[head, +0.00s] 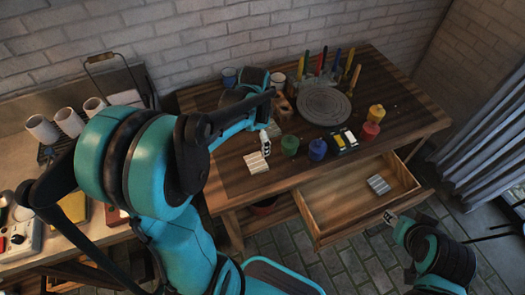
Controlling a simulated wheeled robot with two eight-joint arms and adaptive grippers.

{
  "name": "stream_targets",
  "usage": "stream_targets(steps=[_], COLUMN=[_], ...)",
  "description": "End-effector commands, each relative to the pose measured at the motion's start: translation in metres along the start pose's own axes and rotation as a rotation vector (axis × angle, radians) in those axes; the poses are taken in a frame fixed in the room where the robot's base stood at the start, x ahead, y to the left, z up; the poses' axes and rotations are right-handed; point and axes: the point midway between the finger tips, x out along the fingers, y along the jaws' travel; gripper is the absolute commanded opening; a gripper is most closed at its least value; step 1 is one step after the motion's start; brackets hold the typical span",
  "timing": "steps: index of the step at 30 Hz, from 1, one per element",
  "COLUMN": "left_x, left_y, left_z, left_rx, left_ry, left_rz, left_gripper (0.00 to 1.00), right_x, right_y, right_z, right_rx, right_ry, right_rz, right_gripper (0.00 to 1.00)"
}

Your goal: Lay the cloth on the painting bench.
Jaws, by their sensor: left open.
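The painting bench (410,112) is a dark wooden table against the brick wall. A small cream striped cloth (256,163) lies flat near its front left edge. My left gripper (265,143) is open just behind and above the cloth, and I cannot tell whether they touch. A grey striped folded piece (378,184), perhaps another cloth, lies in the open drawer (335,205). My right gripper (391,217) is at the drawer's front right, small and partly hidden by its own wrist, so its jaws are unclear.
Green (290,145), blue (317,149), red (371,130) and yellow (376,113) paint pots stand on the bench around a paint box (344,141). A round grey turntable (324,106) and upright tools stand behind. A side counter (70,240) with white cups is at left.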

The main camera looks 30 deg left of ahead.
Motion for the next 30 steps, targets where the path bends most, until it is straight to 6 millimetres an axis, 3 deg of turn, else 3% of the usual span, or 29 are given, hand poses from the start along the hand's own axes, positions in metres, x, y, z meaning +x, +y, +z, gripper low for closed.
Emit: stream_targets(steps=[7, 15, 21, 30], left_x=[-0.052, -0.073, -0.074, -0.074], left_y=[0.063, 0.12, 0.137, 0.138], left_z=[0.005, 0.018, 0.022, 0.022], left_rx=[-0.253, -0.53, -0.626, -0.639], left_ry=[0.186, 0.448, 0.547, 0.559], left_rz=[-0.137, -0.188, -0.179, -0.177], left_gripper=[0.92, 0.92, 0.92, 0.92], right_x=[0.0, 0.0, 0.0, 0.0], right_y=[0.0, 0.0, 0.0, 0.0], right_z=[0.0, 0.0, 0.0, 0.0], right_rx=[0.0, 0.0, 0.0, 0.0], right_ry=[0.0, 0.0, 0.0, 0.0], right_rz=[0.0, 0.0, 0.0, 0.0], right_gripper=[0.4, 0.4, 0.4, 0.4])
